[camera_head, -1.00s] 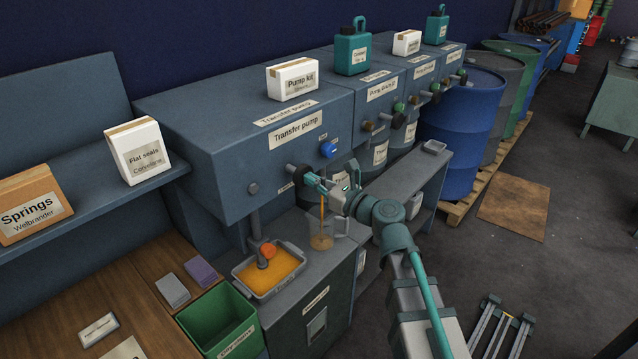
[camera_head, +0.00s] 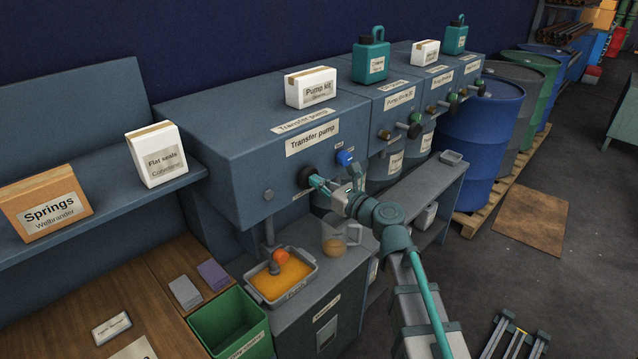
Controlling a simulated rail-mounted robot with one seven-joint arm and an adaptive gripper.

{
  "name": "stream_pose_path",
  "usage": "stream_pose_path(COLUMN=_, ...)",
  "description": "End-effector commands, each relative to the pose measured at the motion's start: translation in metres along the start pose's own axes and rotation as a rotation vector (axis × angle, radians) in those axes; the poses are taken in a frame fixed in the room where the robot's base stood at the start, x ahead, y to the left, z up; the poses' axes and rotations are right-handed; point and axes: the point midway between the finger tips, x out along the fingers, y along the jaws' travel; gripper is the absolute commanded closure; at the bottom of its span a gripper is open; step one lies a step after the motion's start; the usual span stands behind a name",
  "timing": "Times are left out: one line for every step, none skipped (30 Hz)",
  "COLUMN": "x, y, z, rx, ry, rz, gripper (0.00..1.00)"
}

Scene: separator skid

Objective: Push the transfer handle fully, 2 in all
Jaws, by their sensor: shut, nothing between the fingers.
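The transfer pump unit (camera_head: 312,139) is a blue-grey box with a "Transfer pump" label on its front. Its dark round handle (camera_head: 305,176) sticks out of the front face, below the label. My gripper (camera_head: 318,182) is shut and empty, with its fingertips at the handle; they appear to touch it. The fingers partly hide the handle. Below stands a clear jug (camera_head: 341,238) on the grey cabinet, with some orange liquid at its bottom. No stream shows above the jug.
A blue knob (camera_head: 345,158) sits right of the handle. A tray of orange liquid (camera_head: 256,290) stands below, beside a green bin (camera_head: 232,325). A grey shelf (camera_head: 437,183) extends to the right. Blue drums (camera_head: 480,125) stand further right. The floor at right is mostly clear.

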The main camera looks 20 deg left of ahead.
Motion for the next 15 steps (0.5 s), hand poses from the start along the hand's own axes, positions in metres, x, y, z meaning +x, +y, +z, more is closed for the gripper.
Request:
stream_pose_path(x=0.003, y=-0.001, z=0.002, rx=0.002, ry=-0.004, rz=0.0, gripper=1.0)
stream_pose_path(x=0.002, y=-0.001, z=0.002, rx=0.002, ry=-0.004, rz=0.0, gripper=1.0)
stream_pose_path(x=0.001, y=-0.001, z=0.003, rx=0.002, ry=-0.004, rz=0.0, gripper=1.0)
stream_pose_path(x=-0.001, y=-0.001, z=0.003, rx=0.002, ry=-0.004, rz=0.0, gripper=1.0)
stream_pose_path(x=-0.003, y=-0.001, z=0.003, rx=0.002, ry=-0.004, rz=0.0, gripper=1.0)
stream_pose_path(x=-0.006, y=0.0, z=0.003, rx=0.002, ry=-0.004, rz=0.0, gripper=1.0)
stream_pose_path(x=-0.009, y=0.0, z=0.003, rx=0.002, ry=-0.004, rz=0.0, gripper=1.0)
stream_pose_path(x=-0.013, y=0.0, z=0.003, rx=0.001, ry=-0.003, rz=0.0, gripper=1.0)
stream_pose_path(x=-0.019, y=0.001, z=0.003, rx=0.001, ry=-0.003, rz=-0.001, gripper=1.0)
stream_pose_path(x=-0.024, y=0.001, z=0.003, rx=0.001, ry=-0.003, rz=-0.002, gripper=1.0)
stream_pose_path(x=-0.03, y=0.001, z=0.003, rx=0.001, ry=-0.003, rz=-0.002, gripper=1.0)
stream_pose_path(x=-0.038, y=0.002, z=0.003, rx=0.001, ry=-0.003, rz=-0.001, gripper=1.0)
stream_pose_path(x=-0.044, y=0.003, z=0.003, rx=0.001, ry=-0.003, rz=0.0, gripper=1.0)
stream_pose_path(x=-0.051, y=0.002, z=0.0, rx=0.0, ry=-0.004, rz=-0.001, gripper=1.0)
stream_pose_path(x=-0.06, y=0.002, z=-0.001, rx=-0.001, ry=-0.004, rz=-0.001, gripper=1.0)
